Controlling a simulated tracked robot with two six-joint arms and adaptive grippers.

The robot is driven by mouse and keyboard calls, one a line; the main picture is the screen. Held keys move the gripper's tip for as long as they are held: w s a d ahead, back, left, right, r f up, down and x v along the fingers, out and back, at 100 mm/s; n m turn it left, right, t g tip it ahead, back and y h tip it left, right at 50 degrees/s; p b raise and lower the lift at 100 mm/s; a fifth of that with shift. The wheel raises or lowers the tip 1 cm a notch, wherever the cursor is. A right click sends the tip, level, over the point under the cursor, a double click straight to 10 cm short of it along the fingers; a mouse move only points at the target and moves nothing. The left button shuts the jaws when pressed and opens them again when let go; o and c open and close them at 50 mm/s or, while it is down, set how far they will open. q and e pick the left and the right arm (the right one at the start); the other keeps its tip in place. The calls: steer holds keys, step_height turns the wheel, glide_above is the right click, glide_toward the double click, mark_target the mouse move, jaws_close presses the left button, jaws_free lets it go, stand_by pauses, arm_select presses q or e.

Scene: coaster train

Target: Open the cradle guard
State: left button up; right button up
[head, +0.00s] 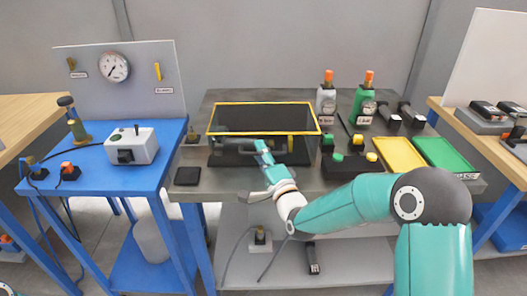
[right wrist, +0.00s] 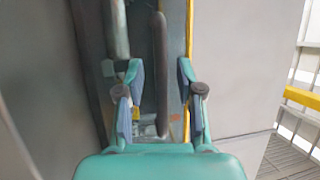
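The cradle guard (head: 228,104) is a see-through cover with a yellow rim over a dark base, at the middle of the grey bench. Its rim looks level, and it seems closed. My right gripper (head: 259,146) is at the guard's front side. In the right wrist view, my right gripper (right wrist: 158,68) is open, its two fingers apart. A dark upright bar (right wrist: 160,45) shows between and beyond the fingers; I cannot tell if they touch it. A yellow edge (right wrist: 190,30) runs close to the right finger. My left gripper is not in view.
Right of the guard stand a grey bottle (head: 326,104) and a green bottle (head: 365,106). A yellow tray (head: 399,155) and a green tray (head: 444,155) lie at the right. A blue table (head: 90,180) with a gauge panel (head: 150,75) stands left.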

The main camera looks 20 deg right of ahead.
jaws_close()
